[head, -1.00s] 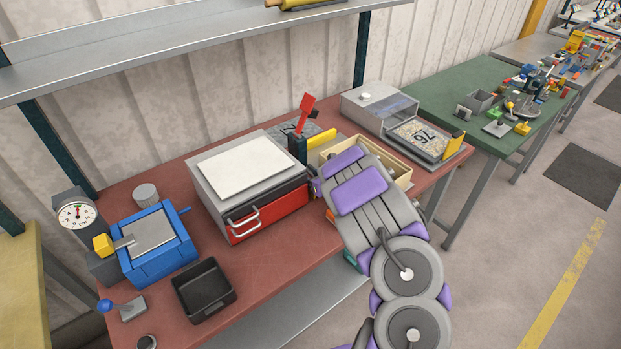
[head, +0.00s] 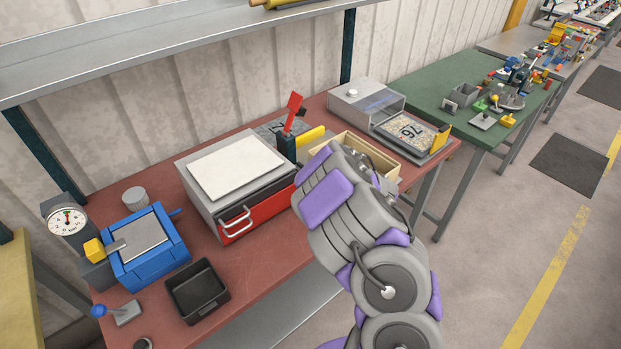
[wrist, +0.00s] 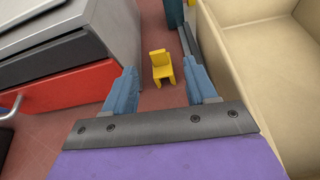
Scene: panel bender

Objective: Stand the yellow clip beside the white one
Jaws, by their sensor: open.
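The yellow clip (wrist: 161,66) is a small, chair-shaped piece on the red bench top, seen in the wrist view. It stands in the gap between a grey box with a red drawer and a beige wooden tray. My gripper (wrist: 160,88) is open, with its two blue-grey fingers on either side of the clip in the picture. A gap shows between the clip and each finger, and nothing is held. In the head view my arm hides the clip and my gripper. I cannot make out a white clip in either view.
The grey box with the red drawer (head: 265,208) is left of my arm, and the wooden tray (head: 385,160) is right. A press with a red lever (head: 292,112) stands behind. A black bin (head: 197,292) and blue fixture (head: 146,248) sit farther left on the red bench (head: 262,265).

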